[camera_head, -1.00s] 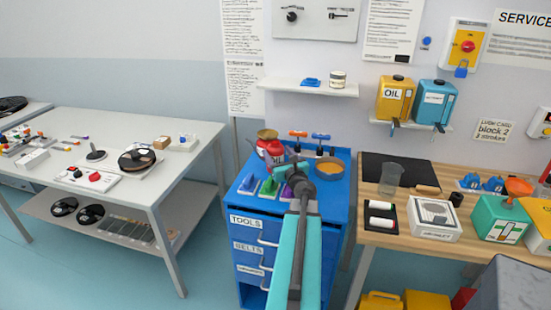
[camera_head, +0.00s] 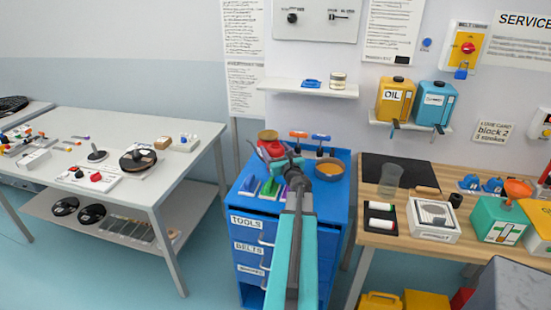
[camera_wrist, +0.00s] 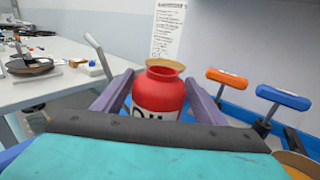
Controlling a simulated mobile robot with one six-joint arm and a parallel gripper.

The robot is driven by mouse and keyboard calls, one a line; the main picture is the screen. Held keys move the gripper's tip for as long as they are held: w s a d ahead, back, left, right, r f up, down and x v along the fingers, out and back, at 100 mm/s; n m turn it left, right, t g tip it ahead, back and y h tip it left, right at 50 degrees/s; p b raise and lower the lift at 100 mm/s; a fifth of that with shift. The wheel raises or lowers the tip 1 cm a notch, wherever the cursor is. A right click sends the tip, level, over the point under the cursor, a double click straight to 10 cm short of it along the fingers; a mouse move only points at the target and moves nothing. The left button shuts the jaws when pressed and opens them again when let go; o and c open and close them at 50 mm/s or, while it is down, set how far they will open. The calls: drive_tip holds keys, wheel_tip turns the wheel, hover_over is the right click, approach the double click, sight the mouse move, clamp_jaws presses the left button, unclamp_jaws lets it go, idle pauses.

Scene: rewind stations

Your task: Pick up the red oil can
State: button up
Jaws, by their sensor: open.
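The red oil can (camera_wrist: 159,92) stands upright on top of the blue tool cabinet. It has a white label, partly hidden by my gripper in the wrist view. In the head view the red can (camera_head: 275,149) shows behind my gripper and is partly covered by it. My gripper (camera_wrist: 160,84) is open, with one finger on each side of the can in the wrist view. I cannot tell whether the fingers touch it. In the head view my gripper (camera_head: 266,152) reaches over the cabinet top.
Orange (camera_wrist: 227,79) and blue (camera_wrist: 284,97) T-handles stand right of the can. A brass-coloured round container (camera_wrist: 165,65) is behind it. On the blue cabinet (camera_head: 247,220), coloured holders and a round dish (camera_head: 330,169) sit close by. A wooden workbench (camera_head: 400,240) is to the right.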

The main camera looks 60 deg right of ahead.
drive_tip(key=shift+p+x, duration=0.35)
drive_tip(key=shift+x, duration=1.1)
drive_tip(key=shift+c, duration=0.4)
drive_tip(key=shift+a, duration=0.1)
drive_tip(key=c, duration=1)
